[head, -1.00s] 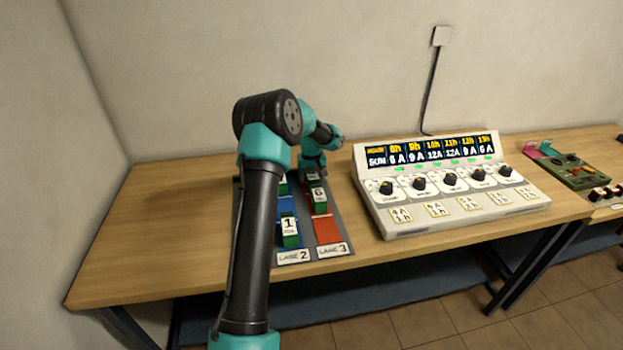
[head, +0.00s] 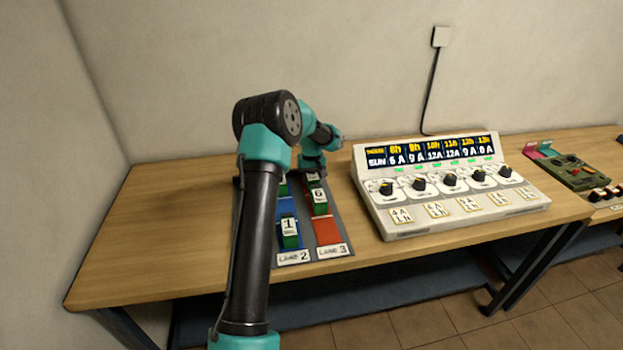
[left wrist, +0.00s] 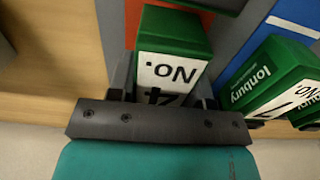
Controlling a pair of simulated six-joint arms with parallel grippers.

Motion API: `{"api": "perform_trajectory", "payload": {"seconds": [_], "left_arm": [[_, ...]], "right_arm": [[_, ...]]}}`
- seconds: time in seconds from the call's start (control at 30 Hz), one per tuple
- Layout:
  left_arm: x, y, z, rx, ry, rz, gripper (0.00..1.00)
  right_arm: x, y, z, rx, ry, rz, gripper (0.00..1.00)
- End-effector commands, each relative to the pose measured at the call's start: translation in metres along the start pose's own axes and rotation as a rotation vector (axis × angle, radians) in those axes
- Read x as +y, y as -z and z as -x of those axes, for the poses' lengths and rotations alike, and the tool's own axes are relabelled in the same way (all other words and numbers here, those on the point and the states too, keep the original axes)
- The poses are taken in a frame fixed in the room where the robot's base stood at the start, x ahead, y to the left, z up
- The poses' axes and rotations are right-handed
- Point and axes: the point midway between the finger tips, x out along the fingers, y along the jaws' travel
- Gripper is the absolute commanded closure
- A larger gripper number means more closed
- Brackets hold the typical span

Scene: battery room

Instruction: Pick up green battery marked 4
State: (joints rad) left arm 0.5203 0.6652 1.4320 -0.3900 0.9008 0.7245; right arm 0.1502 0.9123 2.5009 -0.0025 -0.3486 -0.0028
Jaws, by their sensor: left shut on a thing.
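The green battery marked 4 (left wrist: 172,45) stands between the fingers of my left gripper (left wrist: 165,82) in the left wrist view, its white "No. 4" label upside down in the picture. The gripper is shut on it. The left gripper also shows in the head view (head: 312,172), at the far end of the lane board, where its fingers and the battery marked 4 are hidden. I cannot tell whether the battery touches the lane. My right gripper is not in view.
The battery marked 6 (head: 319,203) stands in red lane 3, and the battery marked 1 (head: 290,232) in blue lane 2. Another green battery (left wrist: 270,80) is close right of the gripper in the wrist view. A knobbed console (head: 450,205) stands to the right. The table's left side is bare.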

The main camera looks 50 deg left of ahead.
Motion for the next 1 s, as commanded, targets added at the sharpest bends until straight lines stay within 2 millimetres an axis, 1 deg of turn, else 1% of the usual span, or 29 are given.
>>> {"api": "perform_trajectory", "payload": {"seconds": [0.17, 0.27, 0.5, 0.63, 0.8, 1.0], "left_arm": [[0.000, 0.001, 0.015, 0.004, -0.002, 0.000, 0.98], [0.000, 0.001, 0.029, 0.005, -0.003, 0.000, 0.98], [0.001, 0.001, 0.071, 0.003, -0.002, 0.001, 0.98], [0.000, 0.001, 0.089, 0.002, -0.002, 0.001, 0.98], [0.000, 0.000, 0.099, -0.001, 0.000, 0.000, 0.98], [0.000, 0.000, 0.100, -0.001, 0.000, 0.000, 0.98]], "right_arm": [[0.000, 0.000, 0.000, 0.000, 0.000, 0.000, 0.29], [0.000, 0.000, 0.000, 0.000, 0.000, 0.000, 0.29], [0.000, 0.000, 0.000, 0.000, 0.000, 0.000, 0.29], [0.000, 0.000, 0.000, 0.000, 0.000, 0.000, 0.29], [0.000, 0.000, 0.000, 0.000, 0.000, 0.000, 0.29], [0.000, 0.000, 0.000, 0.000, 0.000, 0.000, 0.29]]}}
